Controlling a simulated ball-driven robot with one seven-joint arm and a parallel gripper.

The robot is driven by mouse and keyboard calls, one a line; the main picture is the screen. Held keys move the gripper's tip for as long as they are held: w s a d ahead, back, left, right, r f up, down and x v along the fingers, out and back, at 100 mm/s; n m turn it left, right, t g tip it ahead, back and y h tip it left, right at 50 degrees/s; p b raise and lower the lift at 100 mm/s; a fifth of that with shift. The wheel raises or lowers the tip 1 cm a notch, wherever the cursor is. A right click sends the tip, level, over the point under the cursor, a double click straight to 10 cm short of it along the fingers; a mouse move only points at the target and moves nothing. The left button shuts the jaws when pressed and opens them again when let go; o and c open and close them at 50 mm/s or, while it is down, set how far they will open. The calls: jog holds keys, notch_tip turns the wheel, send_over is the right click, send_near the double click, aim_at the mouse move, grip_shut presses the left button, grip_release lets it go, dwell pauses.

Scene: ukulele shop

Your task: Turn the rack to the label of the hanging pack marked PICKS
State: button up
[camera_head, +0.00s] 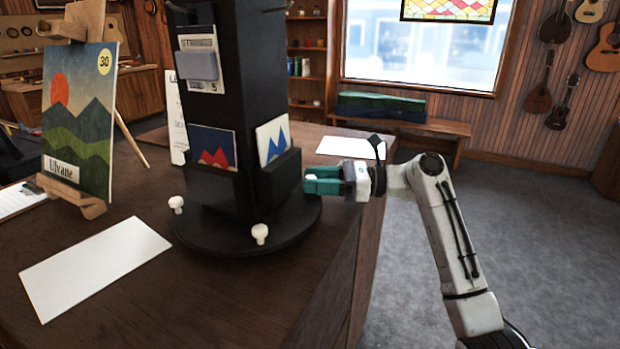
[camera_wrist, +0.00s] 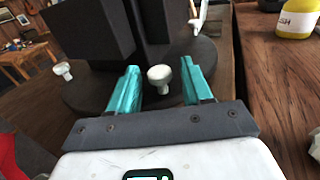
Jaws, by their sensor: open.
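The rack (camera_head: 245,110) is a tall black column on a round black base (camera_head: 212,236) at the counter's edge. A grey pack (camera_head: 197,66) hangs on its left face, over a label (camera_head: 200,44) starting "ST". No label reading PICKS shows in either view. White knobs stand on the base rim, at the left (camera_head: 176,204) and front (camera_head: 260,234). My gripper (camera_head: 309,181) is open at the base's right side, its teal fingers level. In the wrist view a white knob (camera_wrist: 159,78) shows between the open fingers (camera_wrist: 160,70); I cannot tell if they touch it.
Cards with mountain pictures (camera_head: 212,148) sit in the rack's low pockets. A painting (camera_head: 80,120) on an easel stands at left. A white sheet (camera_head: 95,264) lies on the counter (camera_head: 200,300). A yellow bottle (camera_wrist: 297,20) stands at right in the wrist view. Open floor lies right of the counter.

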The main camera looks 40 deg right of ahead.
jog(key=shift+x, duration=0.8)
jog(key=shift+c, duration=0.2)
jog(key=shift+s, duration=0.1)
grip_shut()
